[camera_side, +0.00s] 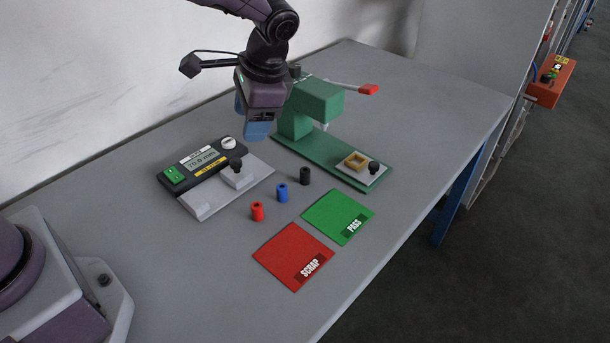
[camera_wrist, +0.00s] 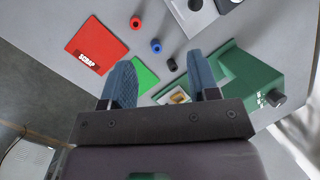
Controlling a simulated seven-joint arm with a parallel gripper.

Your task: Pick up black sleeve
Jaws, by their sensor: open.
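The black sleeve (camera_side: 305,175) stands upright on the grey table, to the right of the blue sleeve (camera_side: 281,192) and the red sleeve (camera_side: 257,211). In the wrist view the black sleeve (camera_wrist: 172,64) is a little beyond the fingertips, between the two blue fingers in the picture. My gripper (camera_side: 257,132) is above the table, up and to the left of the black sleeve in the side view. In the wrist view my gripper (camera_wrist: 160,72) has its fingers spread apart with nothing between them.
A green press (camera_side: 320,103) stands behind the sleeves, with a red-tipped lever. A measuring device (camera_side: 195,164) with a grey plate lies to the left. A green PASS mat (camera_side: 335,212) and a red SCRAP mat (camera_side: 285,255) lie in front. The table's front edge is clear.

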